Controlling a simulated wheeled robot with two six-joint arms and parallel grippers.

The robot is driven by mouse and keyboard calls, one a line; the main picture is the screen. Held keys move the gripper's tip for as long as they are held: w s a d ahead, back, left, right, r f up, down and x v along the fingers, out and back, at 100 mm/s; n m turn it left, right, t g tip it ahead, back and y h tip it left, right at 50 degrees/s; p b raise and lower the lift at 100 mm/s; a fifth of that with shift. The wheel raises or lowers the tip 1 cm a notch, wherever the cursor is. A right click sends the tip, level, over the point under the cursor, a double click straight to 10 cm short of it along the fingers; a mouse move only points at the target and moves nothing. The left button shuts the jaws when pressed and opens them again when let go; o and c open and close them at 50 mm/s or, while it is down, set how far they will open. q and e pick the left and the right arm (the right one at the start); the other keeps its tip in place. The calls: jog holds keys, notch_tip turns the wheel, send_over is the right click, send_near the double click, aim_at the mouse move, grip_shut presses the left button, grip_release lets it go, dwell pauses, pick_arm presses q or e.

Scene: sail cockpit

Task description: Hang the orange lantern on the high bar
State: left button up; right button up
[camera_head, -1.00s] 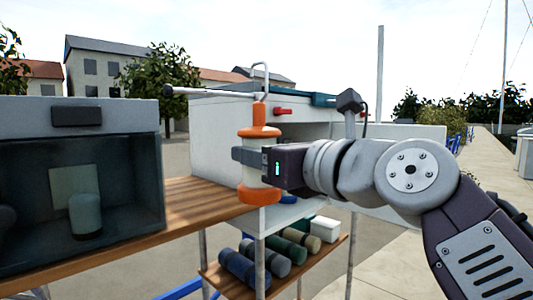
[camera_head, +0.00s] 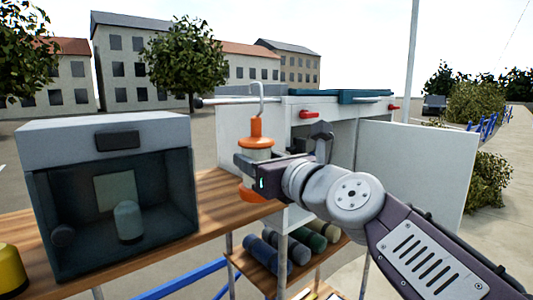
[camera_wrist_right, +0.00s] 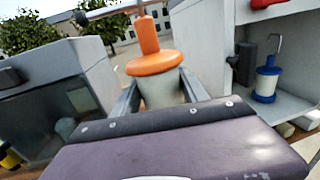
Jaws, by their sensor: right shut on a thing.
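The orange lantern (camera_head: 256,136) has an orange top and base, a pale body and a thin upright hook. My right gripper (camera_head: 246,162) is shut around its pale body and holds it upright in front of the white cabinet. In the right wrist view the lantern (camera_wrist_right: 155,62) stands between the fingers. A thin pale bar (camera_head: 232,101) with a dark end knob runs level behind the lantern's hook, near the cabinet's top. The hook's tip shows slightly above the bar's line; they look apart, but the depth is hard to tell. My left gripper is out of view.
A grey box with a dark glass front (camera_head: 105,133) stands on the wooden counter (camera_head: 215,195) at left. Rolled bundles (camera_head: 297,245) lie on the lower shelf. A yellow container (camera_head: 11,268) is at far left.

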jog(key=w+a+f, duration=0.2)
jog(key=w+a, duration=0.2)
jog(key=w, duration=0.1)
jog(key=shift+w, duration=0.4)
jog(key=shift+a, duration=0.1)
dwell(0.3)
jog(key=o, duration=1.7)
jog(key=shift+f, duration=0.1)
jog(key=b+v, duration=0.2)
jog(key=v, duration=0.7)
jog(key=shift+s, duration=0.15)
